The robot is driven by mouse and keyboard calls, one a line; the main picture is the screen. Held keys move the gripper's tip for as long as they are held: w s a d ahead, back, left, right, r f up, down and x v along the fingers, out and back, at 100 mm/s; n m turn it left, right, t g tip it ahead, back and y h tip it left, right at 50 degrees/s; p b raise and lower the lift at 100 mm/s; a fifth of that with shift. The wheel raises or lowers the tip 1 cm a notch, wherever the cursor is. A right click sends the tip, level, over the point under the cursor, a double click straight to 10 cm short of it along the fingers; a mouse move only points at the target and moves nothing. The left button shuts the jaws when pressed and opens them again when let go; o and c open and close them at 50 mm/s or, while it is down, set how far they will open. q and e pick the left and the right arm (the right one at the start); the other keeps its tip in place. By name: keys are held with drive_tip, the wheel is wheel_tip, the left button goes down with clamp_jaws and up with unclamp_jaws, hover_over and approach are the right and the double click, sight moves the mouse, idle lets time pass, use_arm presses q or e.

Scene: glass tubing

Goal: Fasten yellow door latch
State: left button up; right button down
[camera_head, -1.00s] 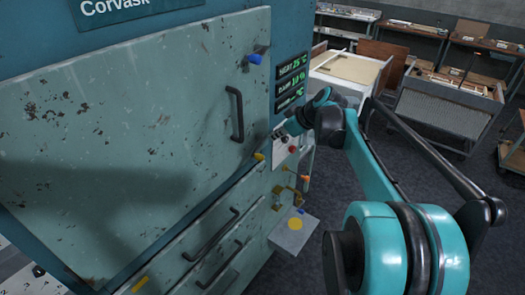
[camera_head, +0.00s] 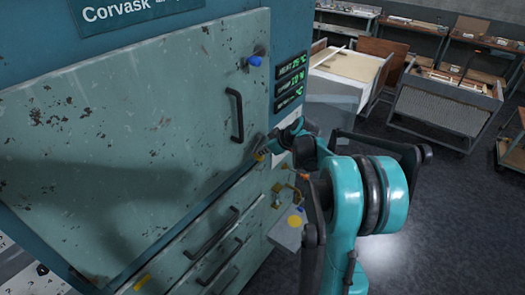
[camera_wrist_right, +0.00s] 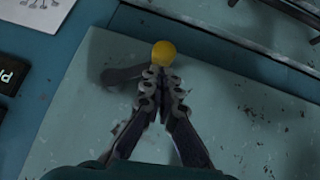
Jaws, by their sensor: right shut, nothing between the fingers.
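The yellow latch knob (camera_head: 260,157) sits at the lower right corner of the big worn teal door (camera_head: 150,120). In the right wrist view it is a round yellow ball (camera_wrist_right: 163,53), with a dark lever or its shadow (camera_wrist_right: 122,74) to its left. My right gripper (camera_head: 272,146) is at this latch. In the wrist view its fingers (camera_wrist_right: 161,82) are shut with nothing between them, tips right at the ball; I cannot tell whether they touch it. The gripper partly hides the latch area in the head view. My left gripper is not in view.
A blue latch knob (camera_head: 254,61) is at the door's upper right, above a black handle (camera_head: 236,115). Drawers with handles (camera_head: 212,232) lie below the door. Displays (camera_head: 291,80) and a small shelf with a yellow disc (camera_head: 295,221) are at the right.

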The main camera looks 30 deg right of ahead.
idle(0.3)
wheel_tip(320, 180, down, 6)
drive_tip(key=w+d+n+t+h+b, duration=0.1)
drive_tip(key=n+t+h+b, duration=0.3)
drive_tip(key=b, duration=0.9)
drive_tip(key=shift+d+r+h, duration=0.2)
drive_tip(key=shift+d+h, duration=0.45)
drive_tip(key=shift+h, duration=0.75)
drive_tip(key=shift+r, duration=0.1)
